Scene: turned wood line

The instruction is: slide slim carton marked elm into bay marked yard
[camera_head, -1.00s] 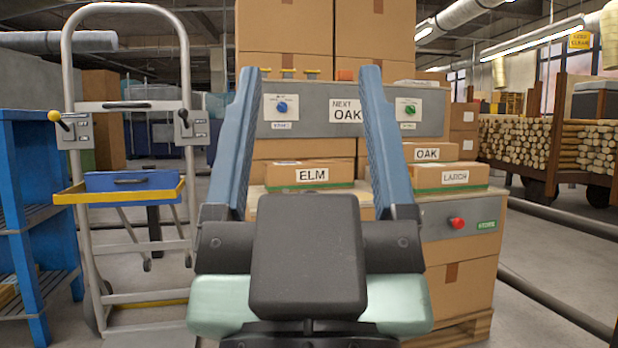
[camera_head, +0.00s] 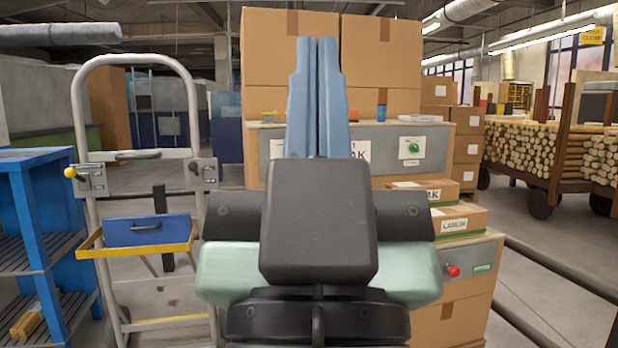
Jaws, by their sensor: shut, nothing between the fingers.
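My gripper (camera_head: 318,48) is shut and empty, its blue fingers pointing up together in front of the grey panel. The slim carton marked ELM is hidden behind my gripper and wrist. To the right, a carton marked OAK (camera_head: 446,192), its label partly covered, and one marked LARCH (camera_head: 460,218) lie on the bench top. The grey panel (camera_head: 382,143) has a green knob (camera_head: 413,147) and a card partly covered by my fingers. I cannot read a YARD mark anywhere.
A red button (camera_head: 452,271) and a green label (camera_head: 482,267) are on the bench front. Large cartons (camera_head: 380,65) stand behind the panel. A hand truck (camera_head: 140,155) with a blue drawer (camera_head: 148,229) and a blue rack (camera_head: 35,230) stand left. A log cart (camera_head: 530,150) is at right.

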